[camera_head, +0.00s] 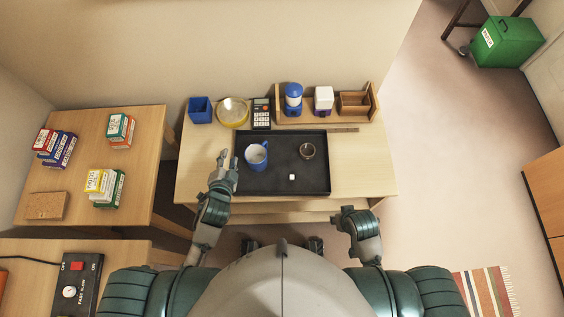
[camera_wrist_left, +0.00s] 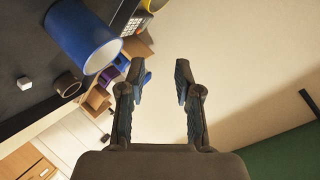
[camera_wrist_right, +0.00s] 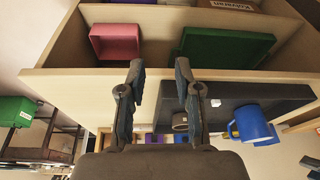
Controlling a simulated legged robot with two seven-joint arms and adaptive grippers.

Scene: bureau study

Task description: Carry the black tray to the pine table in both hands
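The black tray (camera_head: 284,184) lies flat on the middle pale wood table. On it are a blue mug (camera_head: 257,156), a small dark round pot (camera_head: 307,151) and a white cube (camera_head: 292,177). My left gripper (camera_head: 229,163) is open beside the tray's left edge; its fingers show apart and empty in the left wrist view (camera_wrist_left: 160,82). My right gripper (camera_head: 347,215) is by the table's front edge, right of the tray. It is open and empty in the right wrist view (camera_wrist_right: 161,80), which shows part of the tray (camera_wrist_right: 225,94). I cannot tell which wooden table is the pine one.
Behind the tray stand a blue box (camera_head: 200,110), a yellow-rimmed bowl (camera_head: 233,111), a calculator (camera_head: 261,114) and a wooden rack (camera_head: 328,117). The left table (camera_head: 80,172) holds several small boxes and a cork block, with bare wood between. Floor (camera_head: 440,190) is open at right.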

